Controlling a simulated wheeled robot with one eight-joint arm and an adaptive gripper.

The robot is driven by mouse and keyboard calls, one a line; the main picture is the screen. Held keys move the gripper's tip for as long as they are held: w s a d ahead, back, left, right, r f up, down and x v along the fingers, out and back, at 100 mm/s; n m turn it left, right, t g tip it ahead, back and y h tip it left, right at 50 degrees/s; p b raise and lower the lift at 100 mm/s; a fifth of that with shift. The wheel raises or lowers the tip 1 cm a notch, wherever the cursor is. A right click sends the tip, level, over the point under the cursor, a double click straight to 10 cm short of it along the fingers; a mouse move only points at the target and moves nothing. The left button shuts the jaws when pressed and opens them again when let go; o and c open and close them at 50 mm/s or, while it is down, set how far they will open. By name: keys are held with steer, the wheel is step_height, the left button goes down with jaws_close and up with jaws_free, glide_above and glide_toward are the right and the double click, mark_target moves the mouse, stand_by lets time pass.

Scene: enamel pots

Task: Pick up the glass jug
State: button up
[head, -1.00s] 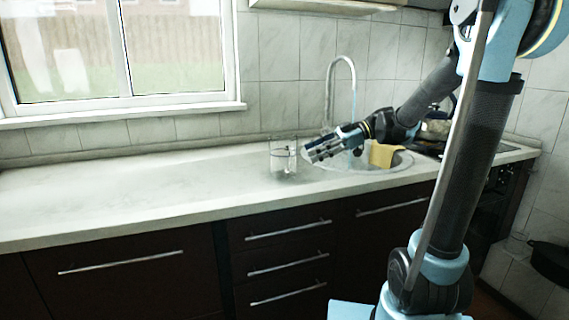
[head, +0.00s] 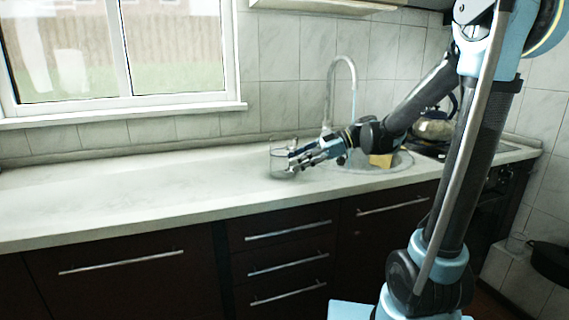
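The glass jug (head: 279,160) is a clear, upright vessel on the pale worktop, left of the sink. My gripper (head: 296,161) is at its right side, pointing left. The fingers look spread, and their tips overlap the jug's right edge in the head view. I cannot tell whether they touch the glass or reach around it. The jug's right side is partly hidden by the fingers.
The sink (head: 400,163) with a tall tap (head: 354,95) and a yellow cloth (head: 380,160) lies right of the jug. A kettle (head: 432,128) stands on the hob behind my arm. The worktop (head: 120,195) to the left is clear.

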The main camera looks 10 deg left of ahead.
jaws_close()
steer(key=shift+r, duration=0.15)
